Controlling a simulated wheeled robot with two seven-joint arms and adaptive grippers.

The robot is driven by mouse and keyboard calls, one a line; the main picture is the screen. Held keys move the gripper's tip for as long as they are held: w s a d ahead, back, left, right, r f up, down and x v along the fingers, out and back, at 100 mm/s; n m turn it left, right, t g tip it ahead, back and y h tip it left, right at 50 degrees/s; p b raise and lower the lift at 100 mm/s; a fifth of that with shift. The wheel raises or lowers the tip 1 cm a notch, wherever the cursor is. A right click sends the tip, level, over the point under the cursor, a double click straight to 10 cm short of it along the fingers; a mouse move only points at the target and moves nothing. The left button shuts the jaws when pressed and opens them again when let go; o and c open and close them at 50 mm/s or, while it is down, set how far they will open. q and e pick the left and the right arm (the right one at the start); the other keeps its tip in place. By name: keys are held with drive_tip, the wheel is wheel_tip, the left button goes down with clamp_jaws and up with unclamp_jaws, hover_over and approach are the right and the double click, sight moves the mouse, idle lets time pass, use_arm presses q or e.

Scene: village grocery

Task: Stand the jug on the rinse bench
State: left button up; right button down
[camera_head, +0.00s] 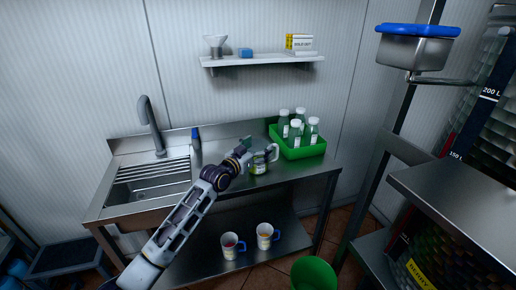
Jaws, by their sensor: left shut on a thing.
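The jug (259,165) is a small clear vessel with a pale label and a handle on its right side. In the head view it is upright over the steel rinse bench (222,183), between the sink and a green crate. I cannot tell whether its base touches the bench top. My left gripper (245,150) reaches in from the lower left and is shut on the jug at its left side. The fingertips are small and partly hidden against the jug. My right gripper is not in view.
The green crate (303,153) with several bottles stands right of the jug. The sink (147,188) with its tap (151,127) is at left, a blue bottle (195,138) behind. Two mugs (230,247) (265,236) stand on the lower shelf. Bare bench lies at the front.

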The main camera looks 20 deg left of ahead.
use_arm(q)
drive_tip(key=shift+f, duration=0.1)
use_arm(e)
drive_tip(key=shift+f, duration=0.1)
use_arm(q)
drive_tip(key=o, duration=1.4)
drive_tip(key=shift+o, duration=1.1)
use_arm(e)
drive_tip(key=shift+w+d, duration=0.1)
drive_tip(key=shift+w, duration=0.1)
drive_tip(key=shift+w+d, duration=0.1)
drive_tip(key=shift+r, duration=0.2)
use_arm(q)
drive_tip(key=shift+s, duration=0.15)
